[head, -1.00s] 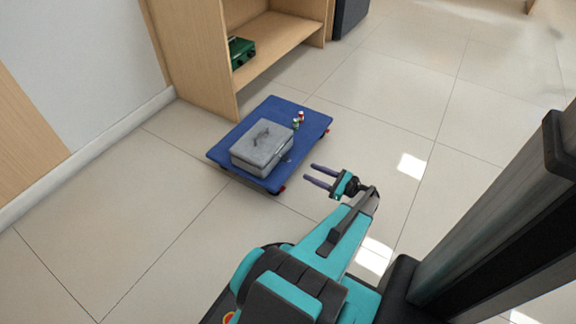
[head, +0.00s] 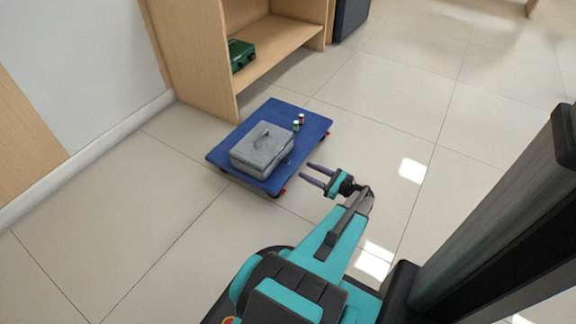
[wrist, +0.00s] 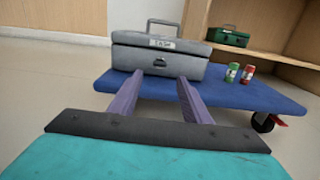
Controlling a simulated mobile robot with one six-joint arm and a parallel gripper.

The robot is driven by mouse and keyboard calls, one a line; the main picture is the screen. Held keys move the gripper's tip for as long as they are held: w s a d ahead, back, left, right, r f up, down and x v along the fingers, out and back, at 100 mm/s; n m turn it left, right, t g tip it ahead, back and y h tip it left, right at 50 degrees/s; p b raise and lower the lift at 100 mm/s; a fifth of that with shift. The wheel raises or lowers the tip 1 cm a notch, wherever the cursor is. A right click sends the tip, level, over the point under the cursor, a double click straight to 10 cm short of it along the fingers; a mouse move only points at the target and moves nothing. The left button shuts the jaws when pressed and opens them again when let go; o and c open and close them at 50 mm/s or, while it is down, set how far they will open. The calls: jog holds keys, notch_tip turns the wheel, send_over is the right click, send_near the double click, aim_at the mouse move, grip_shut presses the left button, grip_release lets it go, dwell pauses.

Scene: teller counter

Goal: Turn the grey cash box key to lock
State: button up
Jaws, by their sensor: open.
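The grey cash box (head: 262,149) sits closed on a blue dolly (head: 229,139), with its carrying handle on the lid. In the wrist view the grey cash box (wrist: 190,68) faces me, with a label and a dark lock area (wrist: 160,62) at the front; the key is too small to make out clearly. My gripper (head: 314,174) is open and empty, to the right of the box and apart from it. In the wrist view my two purple fingers (wrist: 157,98) point toward the box front.
Two small cylinders, one green (wrist: 232,72) and one red (wrist: 248,74), stand on the dolly beside the box. A green cash box (head: 241,54) sits on a wooden shelf (head: 274,46) behind. The tiled floor to the right is clear.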

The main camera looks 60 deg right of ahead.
aim_at(284, 160)
jog(key=shift+w+b, duration=1.75)
jog(key=shift+w, duration=3.35)
jog(key=shift+c, duration=0.5)
